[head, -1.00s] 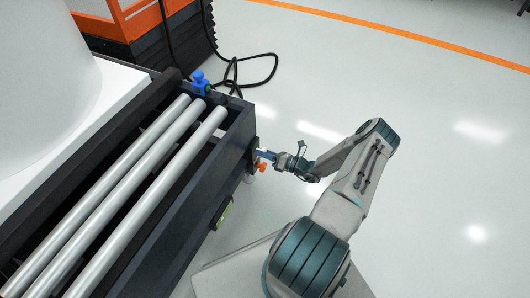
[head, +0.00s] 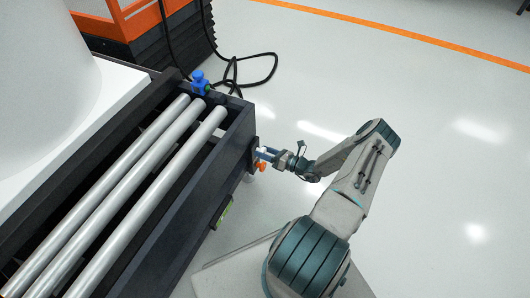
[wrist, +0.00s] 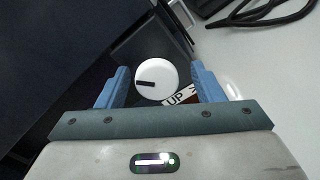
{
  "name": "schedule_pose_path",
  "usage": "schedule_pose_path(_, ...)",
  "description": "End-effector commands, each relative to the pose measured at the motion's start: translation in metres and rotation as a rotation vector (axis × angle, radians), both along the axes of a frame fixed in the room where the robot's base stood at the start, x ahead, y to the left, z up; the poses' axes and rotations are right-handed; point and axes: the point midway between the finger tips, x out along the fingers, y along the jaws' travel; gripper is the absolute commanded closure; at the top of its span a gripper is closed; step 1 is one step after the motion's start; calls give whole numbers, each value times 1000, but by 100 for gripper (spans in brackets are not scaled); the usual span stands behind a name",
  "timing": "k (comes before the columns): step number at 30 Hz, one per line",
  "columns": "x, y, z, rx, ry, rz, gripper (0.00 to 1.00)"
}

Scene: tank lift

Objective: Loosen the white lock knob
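The white lock knob (wrist: 156,78) is a round white disc with a black mark on its left side, seen in the wrist view between and beyond my fingertips. My gripper (wrist: 157,88) is open, one blue finger on each side of the knob, with a gap visible on both sides. In the head view my gripper (head: 268,154) is at the end face of the dark roller frame (head: 243,133). The knob cannot be made out in the head view.
An "UP" label (wrist: 180,96) sits beside the knob. An orange part (head: 261,166) is just below my gripper. A blue fitting (head: 199,82) stands on the frame's corner. Black cable (head: 262,82) lies on the floor behind. The floor to the right is clear.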

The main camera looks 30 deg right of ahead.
Motion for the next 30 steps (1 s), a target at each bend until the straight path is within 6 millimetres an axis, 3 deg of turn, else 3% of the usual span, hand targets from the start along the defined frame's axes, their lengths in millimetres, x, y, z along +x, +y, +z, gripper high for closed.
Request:
schedule_pose_path(11,-5,-1,1,2,0,5,39)
schedule_pose_path(30,-100,-77,1,1,-1,2,39)
